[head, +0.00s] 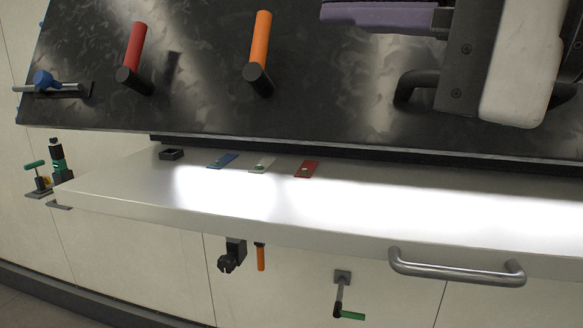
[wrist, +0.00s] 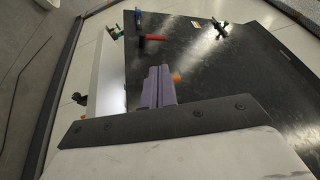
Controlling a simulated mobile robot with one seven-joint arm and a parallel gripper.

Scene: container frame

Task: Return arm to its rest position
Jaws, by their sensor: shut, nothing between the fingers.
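My gripper (head: 325,13) is at the upper right of the head view, in front of the dark panel (head: 200,100). Its purple fingers point left and lie against each other, shut and empty. In the wrist view the two purple fingers (wrist: 160,70) stand side by side with nothing held. The white and black end of my arm covers part of the panel at the right of the head view.
A red handle (head: 135,48) and an orange handle (head: 261,42) stick out from the panel; a blue-knobbed lever (head: 45,80) sits at left. The shelf (head: 400,215) below carries a small black box (head: 171,155) and blue, pale and red plates. A metal bar handle (head: 455,266) juts from its front.

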